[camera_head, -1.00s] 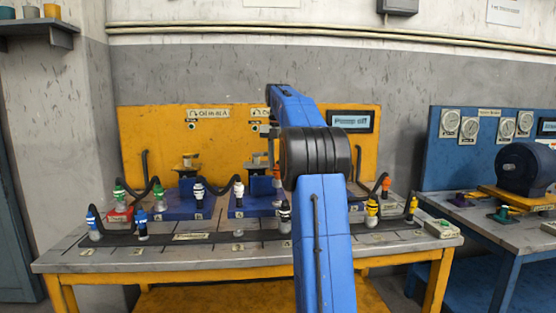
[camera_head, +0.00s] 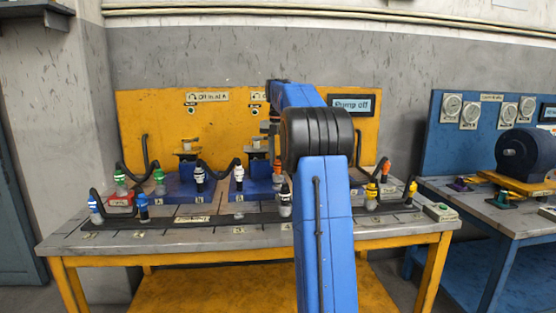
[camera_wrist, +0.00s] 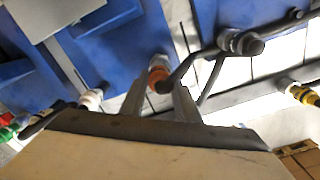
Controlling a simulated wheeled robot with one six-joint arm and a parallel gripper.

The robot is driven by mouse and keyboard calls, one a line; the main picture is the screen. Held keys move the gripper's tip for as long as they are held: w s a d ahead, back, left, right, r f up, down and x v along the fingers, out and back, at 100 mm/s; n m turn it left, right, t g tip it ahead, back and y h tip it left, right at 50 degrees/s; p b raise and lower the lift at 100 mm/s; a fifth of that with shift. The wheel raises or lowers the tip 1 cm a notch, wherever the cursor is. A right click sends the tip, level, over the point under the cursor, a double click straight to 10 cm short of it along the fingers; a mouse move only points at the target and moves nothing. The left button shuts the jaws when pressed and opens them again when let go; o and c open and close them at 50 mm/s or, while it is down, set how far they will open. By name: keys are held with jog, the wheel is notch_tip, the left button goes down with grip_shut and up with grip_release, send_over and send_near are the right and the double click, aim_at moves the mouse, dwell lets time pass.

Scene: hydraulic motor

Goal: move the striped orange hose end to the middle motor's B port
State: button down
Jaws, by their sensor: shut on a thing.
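My gripper (camera_wrist: 160,92) is shut on an orange hose end with a pale band (camera_wrist: 158,68) in the wrist view. The hose end sits at the edge of a blue motor base (camera_wrist: 120,45); I cannot tell whether it is seated in a port. In the head view the orange end (camera_head: 278,164) shows just left of my arm, by the middle motor's blue base (camera_head: 254,190). A white-banded end (camera_head: 238,176) stands at that base's left side. My arm hides the base's right part. Port letters are too small to read.
Left stands another motor's blue base (camera_head: 187,189) with a white-banded end (camera_head: 199,180). Green and blue ends stand farther left. A second orange end (camera_head: 387,167) and yellow ends stand at right. In the wrist view a black end (camera_wrist: 246,43) is close to the right.

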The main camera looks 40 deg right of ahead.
jog(key=shift+f, duration=0.1)
dwell(0.3)
jog(key=shift+f, duration=0.65)
jog(key=c, duration=1.3)
grip_release()
jog(key=shift+o, duration=0.2)
jog(key=shift+r, duration=3)
jog(key=shift+r, duration=0.1)
